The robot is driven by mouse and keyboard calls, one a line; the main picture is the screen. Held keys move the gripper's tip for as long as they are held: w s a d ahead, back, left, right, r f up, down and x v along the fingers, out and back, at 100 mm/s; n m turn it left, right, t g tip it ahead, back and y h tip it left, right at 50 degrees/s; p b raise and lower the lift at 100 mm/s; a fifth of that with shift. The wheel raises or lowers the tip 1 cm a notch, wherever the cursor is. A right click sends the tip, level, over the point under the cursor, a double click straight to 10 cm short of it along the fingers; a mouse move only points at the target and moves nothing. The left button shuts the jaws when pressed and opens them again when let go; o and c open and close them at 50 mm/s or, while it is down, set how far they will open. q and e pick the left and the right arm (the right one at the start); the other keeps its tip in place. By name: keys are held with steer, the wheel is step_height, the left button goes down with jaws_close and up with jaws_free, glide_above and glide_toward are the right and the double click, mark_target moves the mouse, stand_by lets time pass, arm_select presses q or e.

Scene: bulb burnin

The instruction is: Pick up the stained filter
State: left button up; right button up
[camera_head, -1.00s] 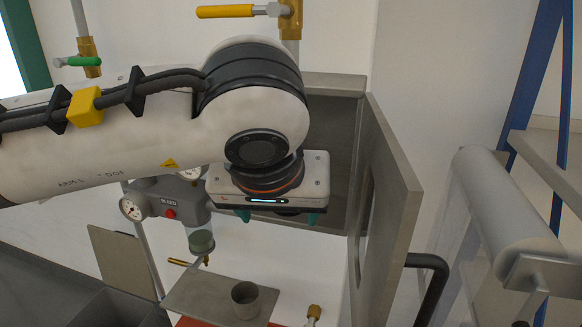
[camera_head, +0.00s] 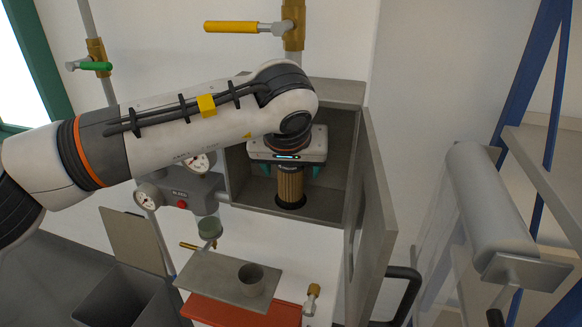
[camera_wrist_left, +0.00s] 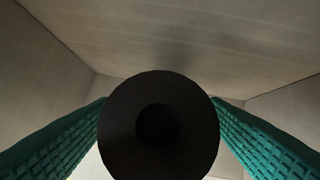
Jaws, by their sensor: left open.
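The stained filter (camera_head: 290,187) is a brown pleated cylinder with a dark base, upright inside the open grey metal box (camera_head: 335,204) on the wall. My left gripper (camera_head: 290,172) is inside the box over the filter's upper part, open, with one teal finger on each side of it. In the left wrist view the filter's black round end cap (camera_wrist_left: 158,128) with a dark centre hole fills the middle between the two teal fingers. Gaps by the fingers are hard to judge there. My right gripper is not in view.
The box door (camera_head: 371,215) stands open on the right. Below are a grey shelf (camera_head: 205,277) with a small metal cup (camera_head: 251,279), a red tray (camera_head: 240,311) and a grey bin (camera_head: 125,300). Gauges, a small bowl (camera_head: 210,227) and pipes with valves are at left.

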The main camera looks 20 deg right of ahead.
arm_select(q)
steer(key=shift+w+f, duration=0.1)
steer(key=shift+f, duration=0.1)
steer(key=shift+c, duration=1.1)
steer(key=c, duration=0.9)
steer(key=shift+o, duration=0.2)
